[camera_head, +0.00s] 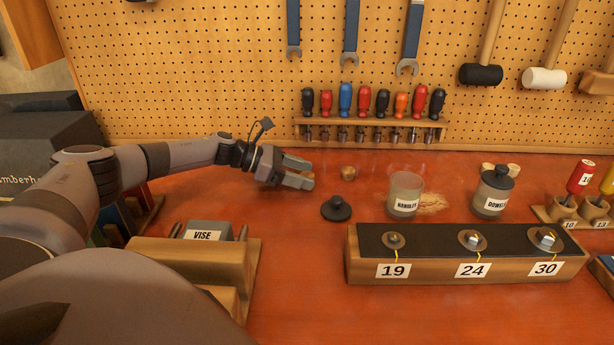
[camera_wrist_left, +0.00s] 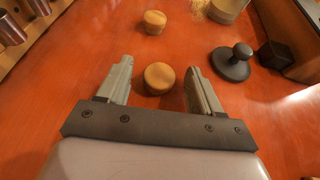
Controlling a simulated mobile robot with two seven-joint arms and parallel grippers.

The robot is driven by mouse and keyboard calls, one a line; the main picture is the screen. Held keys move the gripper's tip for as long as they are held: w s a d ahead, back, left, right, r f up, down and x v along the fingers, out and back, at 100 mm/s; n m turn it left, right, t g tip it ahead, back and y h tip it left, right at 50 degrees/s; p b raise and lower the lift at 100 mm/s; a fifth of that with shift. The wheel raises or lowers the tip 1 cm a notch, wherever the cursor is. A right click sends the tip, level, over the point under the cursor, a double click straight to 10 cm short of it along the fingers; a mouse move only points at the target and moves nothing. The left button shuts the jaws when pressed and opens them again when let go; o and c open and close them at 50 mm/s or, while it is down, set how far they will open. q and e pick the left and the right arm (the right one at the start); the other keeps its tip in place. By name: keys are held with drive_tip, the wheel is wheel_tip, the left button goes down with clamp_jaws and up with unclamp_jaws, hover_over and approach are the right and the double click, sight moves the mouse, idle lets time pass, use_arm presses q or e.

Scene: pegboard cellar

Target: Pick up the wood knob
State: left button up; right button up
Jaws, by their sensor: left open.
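Two small round wooden knobs show in the left wrist view. The nearer wood knob (camera_wrist_left: 159,78) lies on the red-brown bench between the spread fingers of my left gripper (camera_wrist_left: 157,90), with gaps on both sides. The other wood knob (camera_wrist_left: 155,21) lies farther off, beyond the fingertips. In the head view this farther wood knob (camera_head: 348,172) stands to the right of my left gripper (camera_head: 304,173), while the nearer one is largely hidden by the fingers. My left gripper is open and holds nothing. My right gripper is not in view.
A black knobbed lid (camera_head: 336,209) lies close by. A glass jar (camera_head: 405,194), a lidded jar (camera_head: 492,193) and a long block with bolts (camera_head: 464,266) stand to the right. The screwdriver rack (camera_head: 370,130) is behind, the vise (camera_head: 202,236) in front.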

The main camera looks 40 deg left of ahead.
use_arm(q)
drive_tip(key=c, duration=1.1)
